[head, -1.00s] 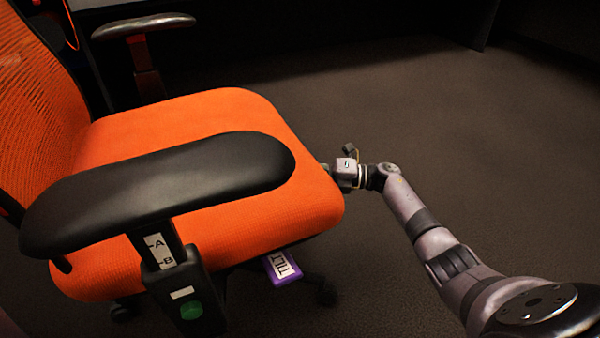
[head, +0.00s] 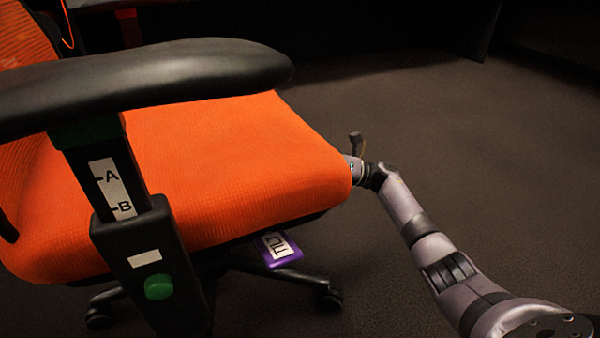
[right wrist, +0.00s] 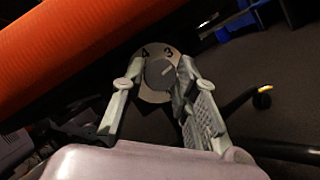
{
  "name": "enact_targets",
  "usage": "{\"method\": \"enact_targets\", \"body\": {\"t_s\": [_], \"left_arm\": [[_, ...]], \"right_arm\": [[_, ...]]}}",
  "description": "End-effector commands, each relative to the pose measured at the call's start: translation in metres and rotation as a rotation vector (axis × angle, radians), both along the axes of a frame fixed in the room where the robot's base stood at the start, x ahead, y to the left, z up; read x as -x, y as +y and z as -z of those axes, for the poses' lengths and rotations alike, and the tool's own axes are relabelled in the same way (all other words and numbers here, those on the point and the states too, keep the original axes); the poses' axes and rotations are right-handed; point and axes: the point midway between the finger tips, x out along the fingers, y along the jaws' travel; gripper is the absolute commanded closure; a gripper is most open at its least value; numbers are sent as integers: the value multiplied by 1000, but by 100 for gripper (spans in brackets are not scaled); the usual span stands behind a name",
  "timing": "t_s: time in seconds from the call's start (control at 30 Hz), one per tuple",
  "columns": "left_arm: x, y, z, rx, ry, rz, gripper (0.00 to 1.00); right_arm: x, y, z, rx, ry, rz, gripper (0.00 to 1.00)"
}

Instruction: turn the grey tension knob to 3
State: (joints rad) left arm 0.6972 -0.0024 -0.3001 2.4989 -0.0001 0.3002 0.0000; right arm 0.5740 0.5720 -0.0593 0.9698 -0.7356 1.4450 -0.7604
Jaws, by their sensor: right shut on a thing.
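The grey tension knob (right wrist: 160,73) is in the upper middle of the right wrist view, under the orange seat's edge. Its round dial plate (right wrist: 152,98) shows a 4 at upper left and a 3 at upper right. A short light mark on the knob slants up and right, roughly towards the 3. My right gripper (right wrist: 162,78) is shut on the knob, one finger on each side. In the head view the seat's front corner hides the knob and the fingers. My left gripper is not in view.
The orange chair seat (head: 230,160) fills the left of the head view, with a black armrest (head: 150,80) above it. A purple TILT lever (head: 277,250) hangs below the seat. A green button (head: 158,287) is on the armrest post. The floor at right is clear.

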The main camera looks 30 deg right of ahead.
Motion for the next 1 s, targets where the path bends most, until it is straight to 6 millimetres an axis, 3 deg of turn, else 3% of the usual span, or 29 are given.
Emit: {"method": "enact_targets", "body": {"t_s": [0.5, 1.0], "left_arm": [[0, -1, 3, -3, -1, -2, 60], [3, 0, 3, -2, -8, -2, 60]], "right_arm": [[-3, 0, 3, 22, -330, 1, 100], [-2, 0, 4, 28, -393, 0, 100]]}}
